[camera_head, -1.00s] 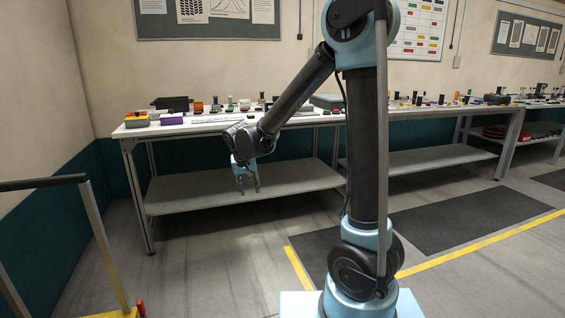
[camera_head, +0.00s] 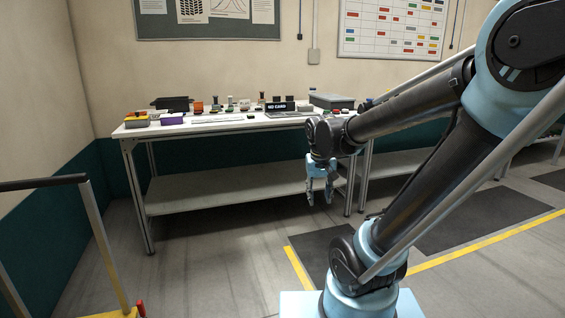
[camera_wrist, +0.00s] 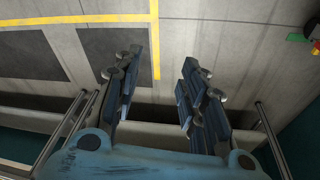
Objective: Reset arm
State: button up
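My gripper (camera_head: 320,201) hangs pointing down in front of the workbench, below the level of its top, at the bench's right part in the head view. In the wrist view, the gripper's two blue-grey fingers (camera_wrist: 160,82) stand apart with bare floor showing between them. It is open and holds nothing. My arm leans to the right, with its elbow at the upper right of the head view and its forearm reaching down to the left.
The workbench (camera_head: 215,125) carries many small parts, a purple box (camera_head: 172,119), a "NO CARD" sign (camera_head: 281,107) and a grey case (camera_head: 331,101). A cart handle (camera_head: 45,183) stands at the left. Dark mats (camera_head: 475,218) and yellow lines (camera_head: 480,243) mark the floor. The floor before the bench is clear.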

jog(key=s+d+f, duration=0.3)
jog(key=s, duration=0.3)
jog(key=s+d+f, duration=0.3)
jog(key=s, duration=0.4)
jog(key=shift+d+m+g+y, duration=0.3)
jog(key=shift+d, duration=0.05)
jog(key=shift+c, duration=0.6)
